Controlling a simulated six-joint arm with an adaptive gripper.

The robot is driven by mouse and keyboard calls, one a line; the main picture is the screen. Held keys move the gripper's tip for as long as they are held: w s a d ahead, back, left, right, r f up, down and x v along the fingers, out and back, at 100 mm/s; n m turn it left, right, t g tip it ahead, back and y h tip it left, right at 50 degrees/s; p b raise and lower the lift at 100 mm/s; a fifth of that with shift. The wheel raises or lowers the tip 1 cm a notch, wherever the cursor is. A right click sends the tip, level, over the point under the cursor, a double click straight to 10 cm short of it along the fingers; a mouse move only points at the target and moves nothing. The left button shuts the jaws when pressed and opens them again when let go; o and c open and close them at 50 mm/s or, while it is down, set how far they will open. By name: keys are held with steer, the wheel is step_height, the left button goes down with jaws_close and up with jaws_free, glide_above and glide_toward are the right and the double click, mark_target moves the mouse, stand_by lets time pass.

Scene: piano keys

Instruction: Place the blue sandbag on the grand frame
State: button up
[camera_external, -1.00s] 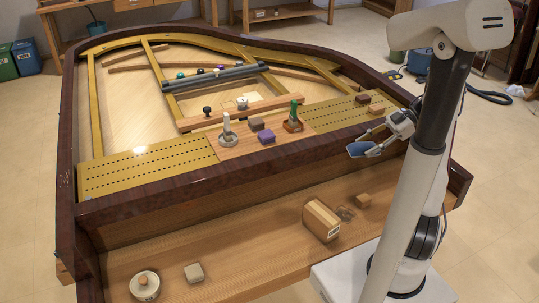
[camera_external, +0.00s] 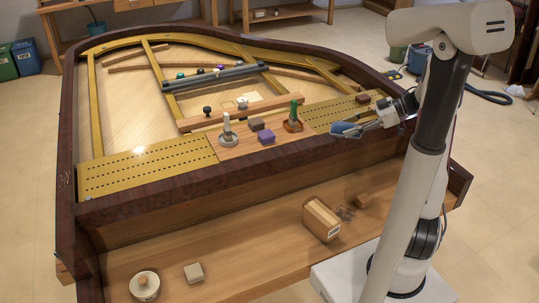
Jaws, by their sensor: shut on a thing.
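My gripper (camera_external: 366,125) is at the right side of the piano, shut on the blue sandbag (camera_external: 345,130). The sandbag sticks out to the left of the fingers and appears over the right end of the gold, perforated plate, near the dark front rim. I cannot tell whether it touches anything below. The grand frame (camera_external: 138,169) is gold, with perforated plates along the front and bars running back inside the dark curved case.
A green-handled tool (camera_external: 293,116), a white-based tool (camera_external: 228,133), a purple block (camera_external: 266,137) and a brown block (camera_external: 256,124) stand on the wooden middle section. A dark red block (camera_external: 362,98) lies on the right plate. The left plate is clear.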

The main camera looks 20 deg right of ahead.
mark_target(332, 129)
steer(key=a, duration=0.1)
steer(key=w+a+m+t+h, duration=0.1)
steer(key=m+t, duration=0.1)
steer(key=shift+w+a+r+h, duration=0.25)
steer(key=shift+a+h, duration=0.05)
steer(key=shift+a, duration=0.1)
steer(key=shift+w+a+m+t+h, duration=0.25)
steer(key=shift+a+m+t+h, duration=0.55)
steer(key=shift+a+m, duration=0.5)
steer(key=shift+a+f+m+t+h, duration=0.15)
steer(key=shift+a+m+t+h, duration=0.25)
steer(key=shift+a+m+h, duration=0.3)
steer(key=shift+s+a+f+m+t+h, duration=0.15)
steer(key=shift+s+a+m+t+h, duration=0.15)
steer(key=shift+a+m+h, duration=0.3)
steer(key=shift+s+a+f+m+t+h, duration=0.2)
steer(key=shift+a+m+t+h, duration=0.1)
steer(key=shift+a+m+h, duration=0.3)
